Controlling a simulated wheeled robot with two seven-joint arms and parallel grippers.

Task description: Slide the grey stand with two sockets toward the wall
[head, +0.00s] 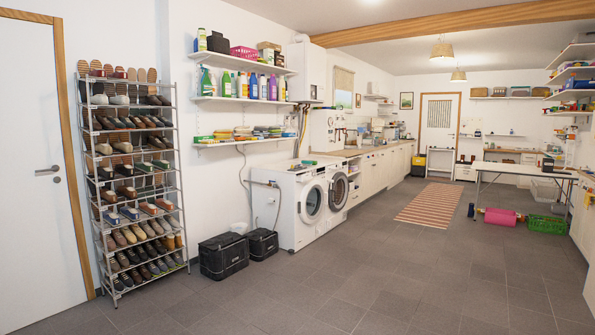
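I cannot make out a grey stand with two sockets in the head view. The grey thing that stands by the wall is a tall metal shoe rack (181,170) at the left, upright between the white door and the wall shelves. Its several tiers hold shoes in pairs, and some shoes stand on the top tier. Neither of my grippers is in view.
A white door (40,160) is left of the rack. Two black crates (224,258) stand on the floor to its right, then white washing machines (300,205). A striped rug (432,203) lies farther back. The grey tiled floor in front is clear.

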